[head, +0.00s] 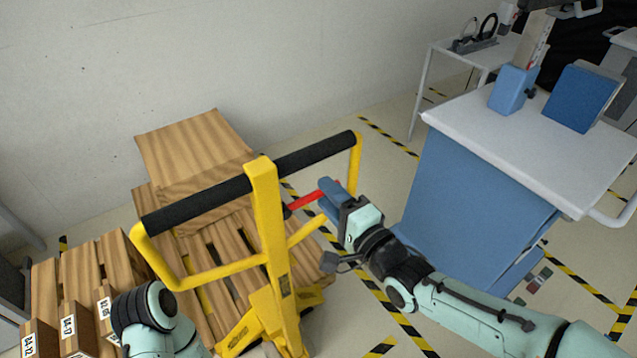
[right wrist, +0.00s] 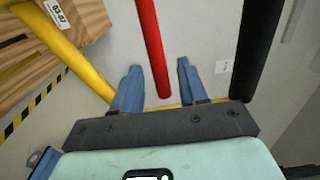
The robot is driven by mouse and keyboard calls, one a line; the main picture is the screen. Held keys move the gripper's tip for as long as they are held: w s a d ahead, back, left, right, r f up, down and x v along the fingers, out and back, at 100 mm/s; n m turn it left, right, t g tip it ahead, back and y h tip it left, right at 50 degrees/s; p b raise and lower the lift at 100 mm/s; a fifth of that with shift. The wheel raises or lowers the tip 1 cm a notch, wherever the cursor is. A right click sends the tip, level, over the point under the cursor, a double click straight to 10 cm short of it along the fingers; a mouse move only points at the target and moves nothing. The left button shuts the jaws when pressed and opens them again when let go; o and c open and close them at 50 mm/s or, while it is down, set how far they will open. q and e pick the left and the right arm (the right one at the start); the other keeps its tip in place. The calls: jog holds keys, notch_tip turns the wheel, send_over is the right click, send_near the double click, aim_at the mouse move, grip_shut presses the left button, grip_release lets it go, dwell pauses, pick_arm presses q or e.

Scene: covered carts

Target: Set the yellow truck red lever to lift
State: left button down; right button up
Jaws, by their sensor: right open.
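The yellow truck (head: 268,215) stands in the middle of the head view, with a black-gripped handle bar (head: 190,202). Its red lever (head: 304,201) sticks out to the right from the post, below the bar. My right gripper (head: 329,194) is at the lever's free end. In the right wrist view the red lever (right wrist: 150,45) runs down between the blue fingers of the right gripper (right wrist: 158,72), which are open with gaps on both sides. My left arm shows at the bottom left of the head view; its gripper is out of view.
Wooden crates (head: 72,275) with labels stand at the left, and a wooden box (head: 195,150) is behind the handle. A blue cart (head: 470,190) with a white top stands at the right. Striped tape marks the floor between truck and cart.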

aim_at(315, 200)
jog(key=x, duration=0.4)
jog(key=shift+w, duration=0.1)
grip_shut()
jog(key=f+m+b, duration=0.2)
jog(key=f+m, duration=0.1)
jog(key=shift+s+a+f+m+b, duration=0.1)
jog(key=shift+s+a+m+b, duration=0.1)
jog(key=shift+m+b, duration=0.15)
jog(key=shift+a+f+m, duration=0.1)
jog(key=shift+f+m, duration=0.1)
jog(key=shift+m, duration=0.25)
grip_release()
jog(key=shift+s, duration=0.1)
